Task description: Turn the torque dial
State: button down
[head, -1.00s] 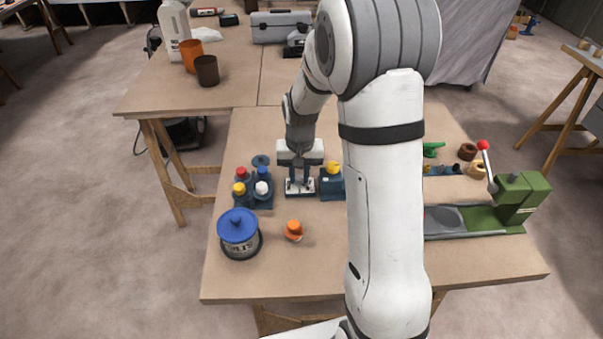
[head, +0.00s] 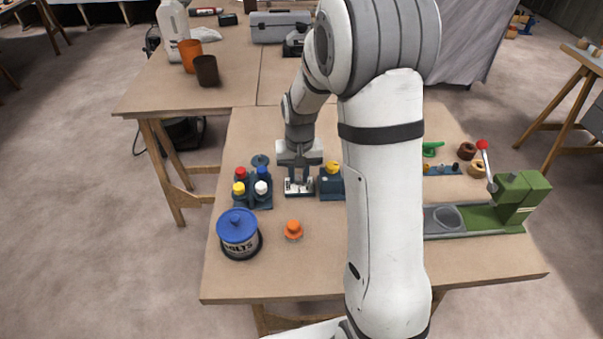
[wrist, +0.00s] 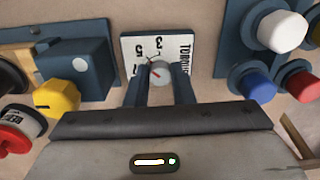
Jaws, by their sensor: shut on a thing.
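The torque dial (wrist: 180,47) is a square white plate with black numbers and lettering, near the top middle of the wrist view. A small round grey knob (wrist: 159,70) sits on it, with a red mark at its upper left. My gripper (wrist: 160,82) has its two dark fingers shut on this knob, one on each side. In the head view my gripper (head: 299,184) points down onto the dial plate (head: 292,193) on the table. The fingers hide the lower part of the dial face.
A block with red, blue, yellow and white buttons (head: 266,203) stands close left of my gripper in the head view. A blue box with a yellow knob (head: 331,182) stands close right. A blue-lidded bolts tin (head: 239,236) and an orange knob (head: 293,229) stand nearer the front.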

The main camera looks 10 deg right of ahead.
aim_at(299, 177)
jog(key=n, duration=0.4)
jog(key=shift+n+b, duration=0.3)
jog(key=shift+n, duration=1.8)
jog(key=c, duration=1.3)
grip_release()
jog(key=shift+o, duration=0.2)
jog(key=shift+w+d+r+p, duration=0.1)
jog(key=shift+r+p, duration=0.2)
jog(key=shift+r, duration=3.6)
